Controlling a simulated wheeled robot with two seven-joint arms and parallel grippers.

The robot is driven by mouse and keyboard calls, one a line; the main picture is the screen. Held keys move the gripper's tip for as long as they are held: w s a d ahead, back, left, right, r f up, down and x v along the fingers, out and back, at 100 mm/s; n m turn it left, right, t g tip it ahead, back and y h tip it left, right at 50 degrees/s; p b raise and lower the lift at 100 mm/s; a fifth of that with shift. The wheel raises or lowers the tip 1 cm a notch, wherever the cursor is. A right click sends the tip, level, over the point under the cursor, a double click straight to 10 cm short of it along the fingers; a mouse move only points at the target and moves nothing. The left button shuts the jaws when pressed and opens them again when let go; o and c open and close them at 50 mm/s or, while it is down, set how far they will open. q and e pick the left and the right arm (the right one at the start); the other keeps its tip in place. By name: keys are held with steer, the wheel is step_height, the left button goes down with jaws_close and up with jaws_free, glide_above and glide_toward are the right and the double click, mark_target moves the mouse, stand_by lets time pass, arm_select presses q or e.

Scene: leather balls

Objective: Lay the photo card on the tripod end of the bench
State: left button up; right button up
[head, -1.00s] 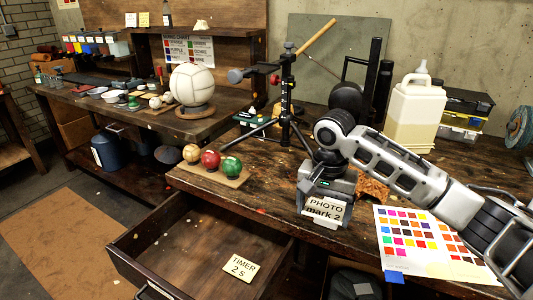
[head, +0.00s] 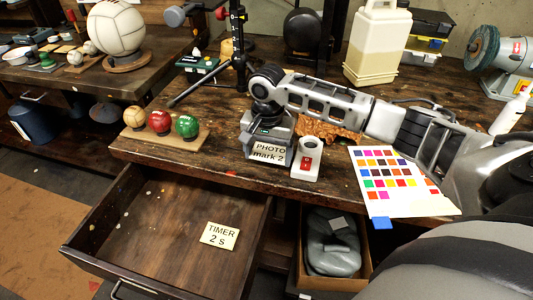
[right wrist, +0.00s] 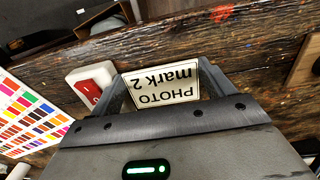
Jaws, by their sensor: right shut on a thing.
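The photo card (head: 269,153), a pale card reading "PHOTO mark 2", is held in my right gripper (head: 267,146). The right wrist view shows the card (right wrist: 162,88) between the two fingers of the gripper (right wrist: 162,78), with its text upside down. The gripper is shut on it near the front edge of the dark wooden bench (head: 225,165); I cannot tell whether the card touches the wood. The black tripod (head: 238,50) stands farther back and left on the bench. My left gripper is not in view.
A white switch box (head: 306,160) is just right of the card. Three balls on a board (head: 165,140) lie to the left. A colour chart (head: 400,183) lies right. Below, an open drawer (head: 165,225) holds a "TIMER 2 s" card (head: 220,235). Bench between balls and gripper is clear.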

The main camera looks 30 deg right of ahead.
mark_target(267, 157)
steer(key=shift+f, duration=0.65)
steer(key=o, duration=0.7)
steer(key=shift+f, duration=0.1)
step_height(267, 157, up, 12)
steer(key=shift+w+r, duration=0.1)
steer(key=shift+r, duration=0.05)
